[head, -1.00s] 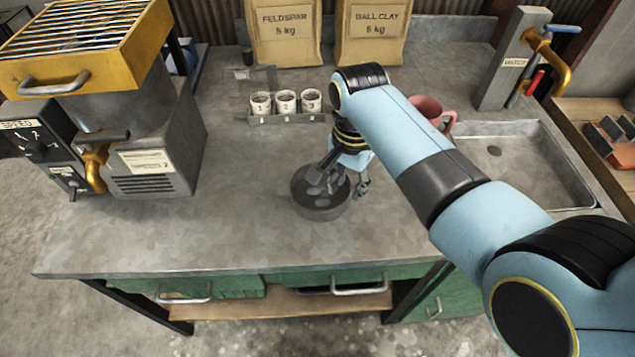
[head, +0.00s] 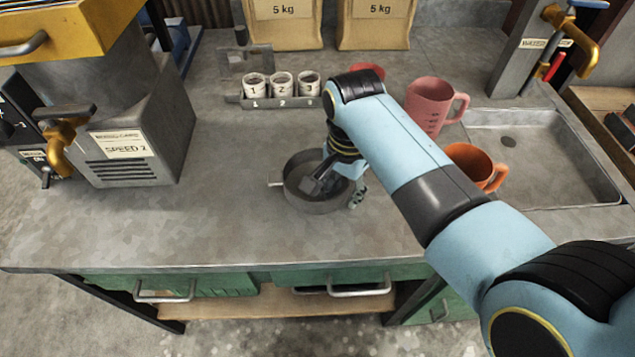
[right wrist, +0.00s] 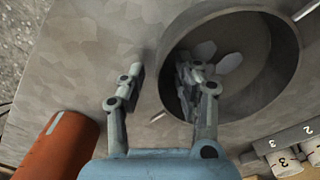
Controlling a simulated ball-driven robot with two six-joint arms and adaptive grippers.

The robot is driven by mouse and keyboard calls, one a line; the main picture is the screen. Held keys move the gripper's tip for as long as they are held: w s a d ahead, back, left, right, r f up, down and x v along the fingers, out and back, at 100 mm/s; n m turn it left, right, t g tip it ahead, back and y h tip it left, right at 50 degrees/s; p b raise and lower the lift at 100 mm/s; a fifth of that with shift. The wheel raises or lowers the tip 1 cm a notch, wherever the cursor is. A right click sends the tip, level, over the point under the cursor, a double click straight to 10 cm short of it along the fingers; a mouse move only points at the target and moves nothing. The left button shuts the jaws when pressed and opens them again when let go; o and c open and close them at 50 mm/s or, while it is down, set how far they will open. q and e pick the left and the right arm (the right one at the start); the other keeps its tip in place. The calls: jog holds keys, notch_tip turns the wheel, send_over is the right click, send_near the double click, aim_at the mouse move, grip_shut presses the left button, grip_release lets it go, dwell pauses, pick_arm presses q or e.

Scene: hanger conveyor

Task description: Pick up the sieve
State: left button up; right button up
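The sieve (head: 318,207) is a round, dark grey pan-like ring on the worktop, with a short rod sticking out at its left. It also shows in the right wrist view (right wrist: 284,62), where its floor has pale, petal-shaped patches. My right gripper (head: 340,188) reaches down at its right side. In the right wrist view the right gripper (right wrist: 162,72) is open, with one finger inside the ring and the other outside. The near wall lies between them, with a gap to the outer finger. Contact with the inner finger is unclear. My left gripper is not in view.
An orange mug (head: 468,164) and a pink mug (head: 428,108) stand right of the sieve, close to my right arm. A rack (head: 285,102) of numbered cups stands behind. A sink (head: 540,150) is at right, a machine (head: 130,140) at left. The front worktop is clear.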

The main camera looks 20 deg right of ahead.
grip_shut()
dwell(0.3)
